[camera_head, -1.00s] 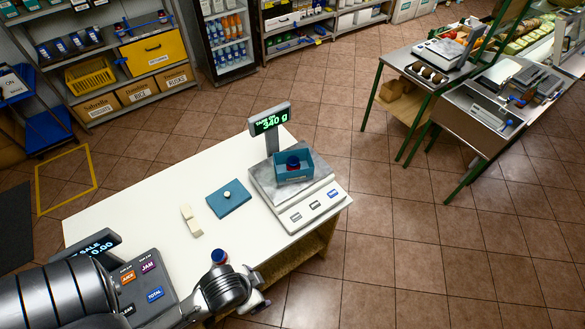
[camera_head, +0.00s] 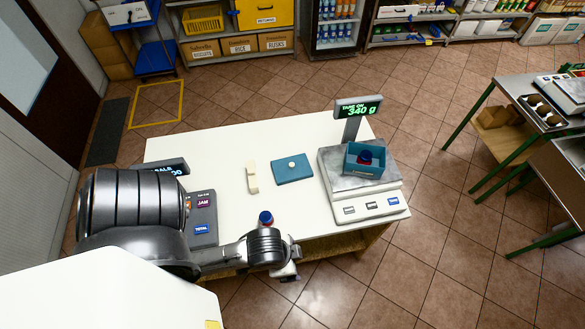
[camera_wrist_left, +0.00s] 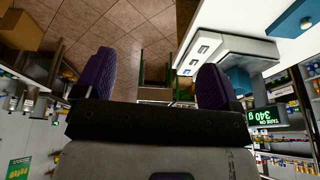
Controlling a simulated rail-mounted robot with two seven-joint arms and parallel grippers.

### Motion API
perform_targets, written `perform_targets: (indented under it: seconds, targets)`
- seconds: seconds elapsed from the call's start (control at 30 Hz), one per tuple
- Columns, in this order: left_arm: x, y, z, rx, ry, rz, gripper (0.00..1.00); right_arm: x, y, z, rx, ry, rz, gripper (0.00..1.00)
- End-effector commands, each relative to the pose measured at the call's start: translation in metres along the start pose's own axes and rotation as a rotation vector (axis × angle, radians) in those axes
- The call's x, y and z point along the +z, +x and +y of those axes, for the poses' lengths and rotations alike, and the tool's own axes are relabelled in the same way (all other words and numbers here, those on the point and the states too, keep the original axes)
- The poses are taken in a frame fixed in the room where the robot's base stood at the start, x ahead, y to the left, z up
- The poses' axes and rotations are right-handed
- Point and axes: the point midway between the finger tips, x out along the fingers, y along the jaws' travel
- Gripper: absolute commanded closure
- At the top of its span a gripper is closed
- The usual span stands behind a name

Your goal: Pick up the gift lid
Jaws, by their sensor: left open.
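The gift lid is the flat teal square (camera_head: 289,172) with a pale round knob, lying on the white counter (camera_head: 225,149) left of the scale. In the left wrist view a teal piece with a pale knob, the lid (camera_wrist_left: 283,27), shows at the upper right edge. An open teal box (camera_head: 362,164) holding a red and blue item sits on the scale. My left gripper (camera_head: 289,274) is at the counter's front edge, nearer the camera than the lid and apart from it. In the left wrist view its purple fingers (camera_wrist_left: 155,80) are spread with nothing between them. My right gripper is out of view.
The scale (camera_head: 368,207) stands right of the lid; its display (camera_head: 358,108) reads 340 g. A cream block (camera_head: 252,177) lies left of the lid. A till (camera_head: 202,218) stands at the left.

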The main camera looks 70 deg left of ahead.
Motion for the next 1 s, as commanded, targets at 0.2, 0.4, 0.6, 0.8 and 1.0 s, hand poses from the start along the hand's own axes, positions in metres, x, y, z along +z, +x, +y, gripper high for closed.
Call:
perform_targets:
  seconds: [0.2, 0.4, 0.6, 0.8, 1.0]
  targets:
    - [0.0, 0.0, 0.0, 0.0, 0.0, 0.0, 0.22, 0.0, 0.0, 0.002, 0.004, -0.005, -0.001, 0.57]
    - [0.0, 0.0, 0.0, 0.0, 0.0, 0.0, 0.41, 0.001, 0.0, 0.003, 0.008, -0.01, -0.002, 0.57]
    - [0.0, 0.0, 0.0, 0.0, 0.0, 0.0, 0.43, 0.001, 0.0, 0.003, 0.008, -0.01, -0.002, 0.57]
    - [-0.018, 0.018, -0.004, -0.009, 0.001, 0.055, 0.43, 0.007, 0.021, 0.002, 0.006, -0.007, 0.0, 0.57]
    - [-0.081, 0.054, -0.033, -0.095, 0.056, 0.243, 0.43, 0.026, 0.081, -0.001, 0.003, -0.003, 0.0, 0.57]
